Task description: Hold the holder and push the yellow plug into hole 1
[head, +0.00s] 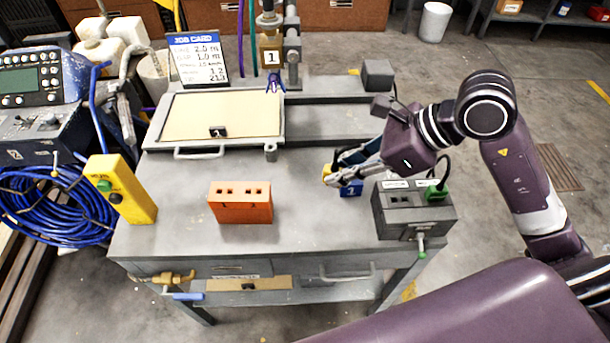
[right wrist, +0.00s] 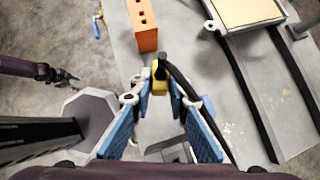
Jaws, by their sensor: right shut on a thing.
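The orange holder (head: 240,203) stands on the grey bench, with openings in its top and front; it also shows in the right wrist view (right wrist: 143,25). My right gripper (head: 342,177) is shut on the yellow plug (head: 327,171), to the right of the holder and apart from it. In the right wrist view the yellow plug (right wrist: 160,78) sits between the blue-padded fingertips, with a black cord running back from it. My left gripper (right wrist: 68,78) shows small at the left of the right wrist view, away from the holder; its opening is unclear.
A grey socket box (head: 410,208) with a green plug (head: 437,193) stands right of my right gripper. A yellow button box (head: 122,189) is at the bench's left. A tray (head: 222,117) lies behind the holder. Bare bench separates the holder and my right gripper.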

